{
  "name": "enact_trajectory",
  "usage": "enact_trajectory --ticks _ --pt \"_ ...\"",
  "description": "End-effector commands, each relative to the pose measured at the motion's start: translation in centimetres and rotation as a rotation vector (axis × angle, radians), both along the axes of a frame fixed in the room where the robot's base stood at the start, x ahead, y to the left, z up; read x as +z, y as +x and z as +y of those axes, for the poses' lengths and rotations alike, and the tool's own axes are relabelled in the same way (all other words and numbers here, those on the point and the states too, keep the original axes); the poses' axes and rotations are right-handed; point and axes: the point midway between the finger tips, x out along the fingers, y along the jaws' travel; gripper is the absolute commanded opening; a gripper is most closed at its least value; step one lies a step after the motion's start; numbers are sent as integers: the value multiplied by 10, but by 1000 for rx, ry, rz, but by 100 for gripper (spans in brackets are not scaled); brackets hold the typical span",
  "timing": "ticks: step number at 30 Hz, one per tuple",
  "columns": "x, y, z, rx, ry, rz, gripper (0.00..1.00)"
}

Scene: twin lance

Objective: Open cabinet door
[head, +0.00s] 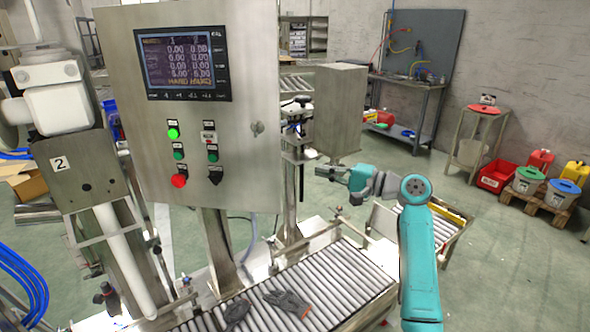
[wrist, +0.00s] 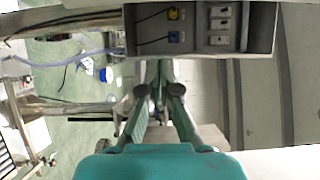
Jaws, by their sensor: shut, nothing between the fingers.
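The steel control cabinet (head: 150,130) stands at upper centre-left in the head view. The front looks closed, with no gap visible. My gripper (head: 322,171) is to the right of the cabinet and lower than the latch, apart from it, pointing left. In the wrist view my gripper (wrist: 160,72) has its fingertips together, with nothing between them. A grey metal box (wrist: 262,28) with connectors and switches shows beyond the tips; I cannot tell which face it is.
A roller conveyor (head: 340,285) with dark gloves (head: 288,302) on it lies below. A steel post with a machine head (head: 297,125) stands between cabinet and gripper. A workbench (head: 405,100) and coloured bins (head: 530,180) are at the back right. Floor there is open.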

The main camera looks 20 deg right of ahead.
Motion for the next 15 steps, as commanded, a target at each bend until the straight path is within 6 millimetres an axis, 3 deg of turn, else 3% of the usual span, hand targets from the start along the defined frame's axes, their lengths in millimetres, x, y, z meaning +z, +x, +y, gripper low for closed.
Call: enact_trajectory --ticks 15 --pt "0 52 54 2 0 0 0"
